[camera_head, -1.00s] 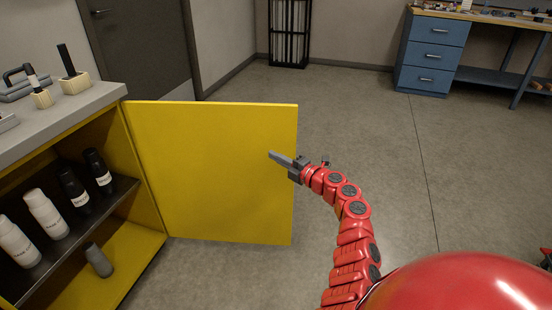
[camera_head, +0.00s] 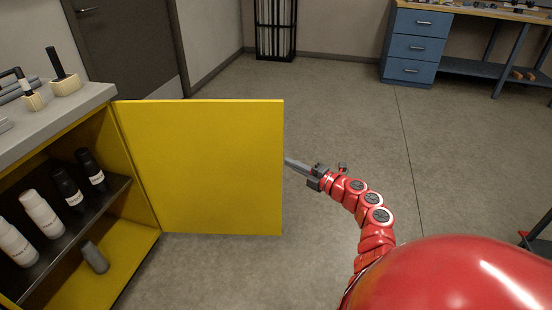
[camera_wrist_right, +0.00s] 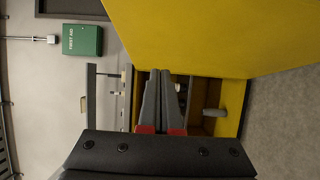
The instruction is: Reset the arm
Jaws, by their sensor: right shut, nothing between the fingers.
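My right arm is red and segmented. Its grey gripper (camera_head: 290,163) is shut and empty, with its tips by the right edge of the open yellow cabinet door (camera_head: 200,165). I cannot tell whether the tips touch the door. In the right wrist view, the gripper fingers (camera_wrist_right: 162,95) are together, pointing toward the cabinet, with the yellow door (camera_wrist_right: 215,35) above and to the right. My left gripper is not in view.
The yellow cabinet holds several black and white bottles (camera_head: 42,214) on a dark shelf, and a grey bottle (camera_head: 94,257) below. Wooden blocks with tools (camera_head: 64,82) stand on top. A blue drawer unit (camera_head: 414,45) is at the back right. The middle floor is clear.

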